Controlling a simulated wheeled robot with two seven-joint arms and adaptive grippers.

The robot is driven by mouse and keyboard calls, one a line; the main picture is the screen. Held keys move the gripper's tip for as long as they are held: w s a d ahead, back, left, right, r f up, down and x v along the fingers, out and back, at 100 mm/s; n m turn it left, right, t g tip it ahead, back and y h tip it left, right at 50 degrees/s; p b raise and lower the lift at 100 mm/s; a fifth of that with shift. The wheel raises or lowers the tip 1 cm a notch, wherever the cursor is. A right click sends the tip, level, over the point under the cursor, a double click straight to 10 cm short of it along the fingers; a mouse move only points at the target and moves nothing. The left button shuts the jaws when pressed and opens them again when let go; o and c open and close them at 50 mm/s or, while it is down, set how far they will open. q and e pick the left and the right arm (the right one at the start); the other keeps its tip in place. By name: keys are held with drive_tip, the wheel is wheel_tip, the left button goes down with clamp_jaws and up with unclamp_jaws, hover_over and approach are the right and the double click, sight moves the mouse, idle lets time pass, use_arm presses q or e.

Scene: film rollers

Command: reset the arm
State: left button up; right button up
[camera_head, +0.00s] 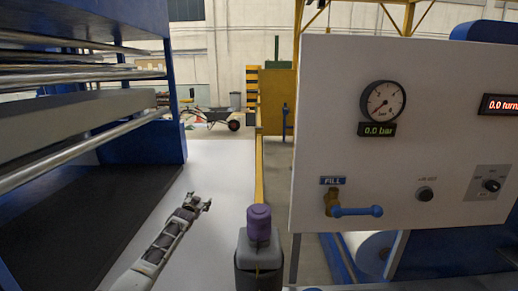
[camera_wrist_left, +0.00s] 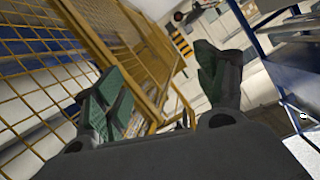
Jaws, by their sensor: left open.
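My right gripper is not in view.
A white panel (camera_head: 440,130) at right carries a gauge (camera_head: 382,101) reading 0.0 bar and a blue-handled FILL valve (camera_head: 357,211). A blue-framed roller machine (camera_head: 172,85) stands at left.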

use_arm(q)
drive_tip(key=s+f+g, duration=0.1)
drive_tip(key=s+f, duration=0.3)
drive_tip(key=f, duration=0.4)
drive_tip(key=s+f+n+g, duration=0.1)
drive_tip(key=s+f, duration=0.4)
drive_tip(key=f, duration=0.4)
drive_tip(key=s+f+g, duration=0.2)
drive_tip(key=s+f, duration=0.2)
drive_tip(key=f, duration=0.4)
drive_tip(key=s+f+g, duration=0.3)
drive_tip(key=s+f, duration=1.6)
drive_tip(key=s+f+g, duration=0.1)
drive_tip(key=s+f, duration=0.4)
drive_tip(key=s, duration=0.4)
drive_tip(key=s+d+f+n+g, duration=0.1)
drive_tip(key=s+f, duration=0.4)
drive_tip(key=s, duration=0.4)
drive_tip(key=s+f+g, duration=0.2)
drive_tip(key=s+f, duration=0.2)
drive_tip(key=s, duration=0.5)
drive_tip(key=s+f+g, duration=0.1)
drive_tip(key=s+f, duration=0.1)
drive_tip(key=s, duration=1.1)
drive_tip(key=s+d+f+g, duration=0.1)
drive_tip(key=s+f, duration=0.2)
drive_tip(key=s, duration=1)
drive_tip(key=shift+s+g, duration=0.4)
